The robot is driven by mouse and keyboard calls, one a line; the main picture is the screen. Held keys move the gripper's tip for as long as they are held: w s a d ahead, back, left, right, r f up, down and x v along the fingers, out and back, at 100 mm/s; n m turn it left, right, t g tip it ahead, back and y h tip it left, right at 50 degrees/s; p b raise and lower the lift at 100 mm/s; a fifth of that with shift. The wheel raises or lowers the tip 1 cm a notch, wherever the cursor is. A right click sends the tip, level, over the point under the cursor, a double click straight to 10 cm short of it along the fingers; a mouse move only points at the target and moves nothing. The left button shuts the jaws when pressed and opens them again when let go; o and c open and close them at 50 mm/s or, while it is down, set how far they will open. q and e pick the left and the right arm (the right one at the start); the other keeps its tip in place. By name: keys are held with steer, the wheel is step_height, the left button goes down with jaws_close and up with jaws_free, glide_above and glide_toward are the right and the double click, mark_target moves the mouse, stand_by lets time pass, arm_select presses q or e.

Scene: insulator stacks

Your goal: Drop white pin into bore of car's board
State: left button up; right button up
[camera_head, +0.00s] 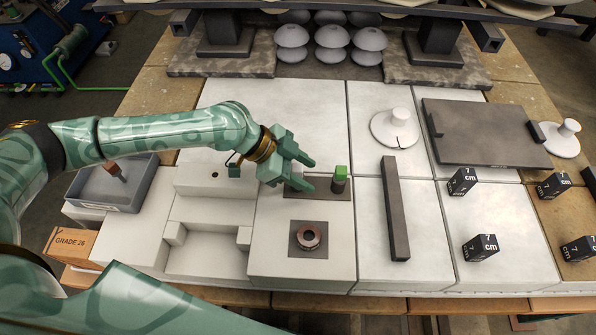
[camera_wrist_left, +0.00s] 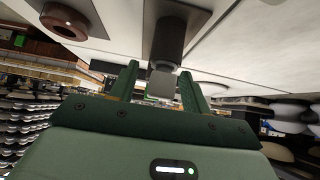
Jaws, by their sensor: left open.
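My left gripper (camera_head: 311,174) is open, its fingers pointing right toward a dark upright post with a green top (camera_head: 340,174) on a dark plate (camera_head: 310,194). In the left wrist view the gripper (camera_wrist_left: 160,74) has the post's pale grey end (camera_wrist_left: 163,84) between or just beyond its fingertips; contact cannot be told. The post's dark shaft (camera_wrist_left: 170,42) shows above it. No separate loose white pin is clear. A small dark hole (camera_head: 215,175) is in the pale stepped block at left; I cannot tell whether it is the car's bore. My right gripper is not in view.
A reddish-brown ring (camera_head: 308,237) sits on a dark square in front of the post. White knobbed discs (camera_head: 396,128), a dark board (camera_head: 485,130) and several black cubes lie farther right.

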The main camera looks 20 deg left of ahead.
arm_select(q)
jaws_close()
steer(key=shift+r, duration=0.1)
